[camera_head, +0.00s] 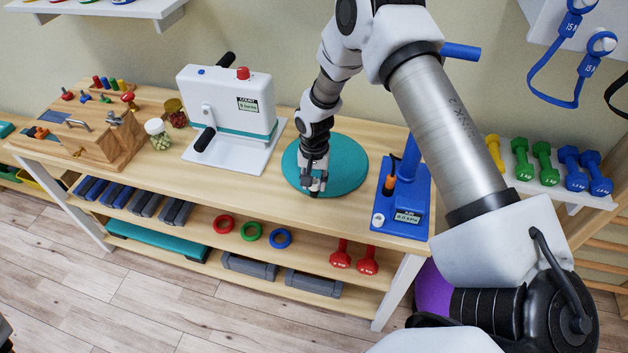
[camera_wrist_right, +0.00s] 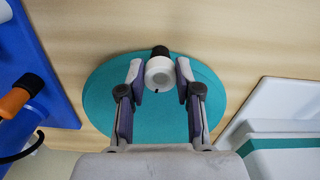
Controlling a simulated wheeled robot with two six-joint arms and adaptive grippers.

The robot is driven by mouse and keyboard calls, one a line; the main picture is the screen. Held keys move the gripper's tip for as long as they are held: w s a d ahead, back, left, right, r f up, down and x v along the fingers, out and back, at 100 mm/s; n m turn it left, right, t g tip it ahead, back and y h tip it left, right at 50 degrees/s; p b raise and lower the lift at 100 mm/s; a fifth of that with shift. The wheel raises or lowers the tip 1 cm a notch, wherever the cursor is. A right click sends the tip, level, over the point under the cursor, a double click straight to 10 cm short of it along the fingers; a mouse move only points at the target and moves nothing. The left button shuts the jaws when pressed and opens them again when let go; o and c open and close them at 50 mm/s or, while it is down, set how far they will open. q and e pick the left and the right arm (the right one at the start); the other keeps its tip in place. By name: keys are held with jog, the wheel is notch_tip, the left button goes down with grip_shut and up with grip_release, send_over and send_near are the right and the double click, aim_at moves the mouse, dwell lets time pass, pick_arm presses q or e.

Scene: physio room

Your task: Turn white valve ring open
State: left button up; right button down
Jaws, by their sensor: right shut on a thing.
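The white valve ring (camera_wrist_right: 160,76) shows in the right wrist view as a short white cylinder with a small black mark on its lower edge and a black part at its far end. It sits over a round teal disc (camera_wrist_right: 100,105), which lies on the wooden bench in the head view (camera_head: 346,160). My right gripper (camera_head: 314,188) is low over the disc's left-front part. In the wrist view its two fingers (camera_wrist_right: 160,84) close on the ring from both sides. The ring is mostly hidden by the gripper in the head view. My left gripper is not in view.
A blue device (camera_head: 418,205) with a display and an orange handle stands right of the disc. A white crank machine (camera_head: 232,105) stands left of it. Jars and a wooden pegged block (camera_head: 80,148) are farther left. The bench's front edge is close to the disc.

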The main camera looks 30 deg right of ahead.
jog(key=c, duration=0.8)
grip_release()
jog(key=shift+f, duration=0.1)
jog(key=shift+w, duration=0.1)
notch_tip(320, 180, up, 12)
jog(key=shift+d+f, duration=0.1)
